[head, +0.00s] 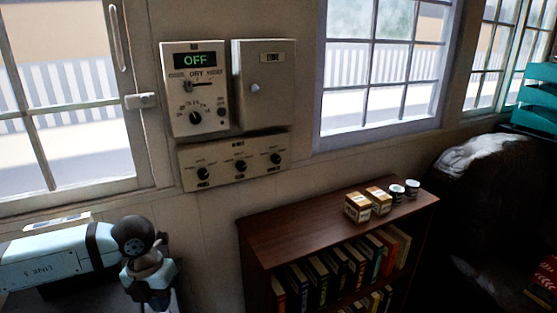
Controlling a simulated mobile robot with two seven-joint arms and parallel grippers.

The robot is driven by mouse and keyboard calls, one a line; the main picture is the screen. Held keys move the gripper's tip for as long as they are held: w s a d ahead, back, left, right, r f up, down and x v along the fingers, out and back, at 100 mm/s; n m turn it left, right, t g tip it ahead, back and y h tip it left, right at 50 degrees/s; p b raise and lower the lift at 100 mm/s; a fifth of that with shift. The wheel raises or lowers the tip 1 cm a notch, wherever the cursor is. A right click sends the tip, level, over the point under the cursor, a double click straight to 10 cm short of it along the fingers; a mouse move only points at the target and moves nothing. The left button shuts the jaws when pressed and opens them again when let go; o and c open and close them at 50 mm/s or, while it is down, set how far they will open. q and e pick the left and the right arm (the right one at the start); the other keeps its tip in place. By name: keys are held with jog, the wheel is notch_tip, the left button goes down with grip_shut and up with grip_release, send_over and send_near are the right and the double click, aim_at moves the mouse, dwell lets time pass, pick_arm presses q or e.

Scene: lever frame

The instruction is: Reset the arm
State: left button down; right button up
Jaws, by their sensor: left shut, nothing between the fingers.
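A cream wall instrument (178,72) shows a lit green OFF in its display, with a pointer and a dark knob (195,117) below. A closed cream box (267,85) with a small round button is mounted beside it. Under both is a cream panel (222,168) with three dark knobs in a row, all apparently free of contact. My left gripper (155,265) is low at the left, below and apart from the panel. It is dark and foreshortened, shut and empty; its fingertips are hard to make out. My right gripper is not in view.
A brown bookcase (270,232) stands at lower centre, with small boxes (357,207) and two tins (396,191) on top. A dark armchair (490,190) and teal trays (537,98) are at the right. Windows flank the wall units. Wall space in front of the panel looks clear.

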pick_arm(q)
jog(key=s+d+r+n+t+h+p, duration=0.1)
jog(key=s+d+r+n+h, duration=0.1)
jog(key=d+h, duration=0.5)
jog(key=s+d+r+n+h, duration=0.1)
jog(key=s+d+n+h, duration=0.15)
jog(key=d+h, duration=0.45)
jog(key=s+d+r+n+t+h+p, duration=0.1)
jog(key=s+d+r+n+h, duration=0.2)
jog(key=d, duration=0.7)
jog(key=w+a+f+n+t+y+p, duration=0.1)
jog(key=a+f+n+t+y, duration=0.25)
jog(key=n+t, duration=0.4)
jog(key=w+a+f+n+t+y, duration=0.25)
jog(key=f+n+t, duration=0.25)
jog(key=n+t, duration=0.3)
jog(key=s+a+f+n+g+y, duration=0.2)
jog(key=s+a+f+n+y, duration=0.1)
jog(key=f, duration=0.3)
jog(key=s+a+f+n+g+y+p, duration=0.1)
jog(key=s+a+f+n+g+y, duration=0.1)
jog(key=s+f, duration=0.3)
jog(key=s+a+f+n+g+y, duration=0.2)
jog(key=s+a+f+n+y, duration=0.2)
jog(key=s+f+n, duration=0.1)
jog(key=shift+a+f, duration=0.25)
jog(key=shift+f, duration=0.55)
jog(key=shift+s, duration=0.1)
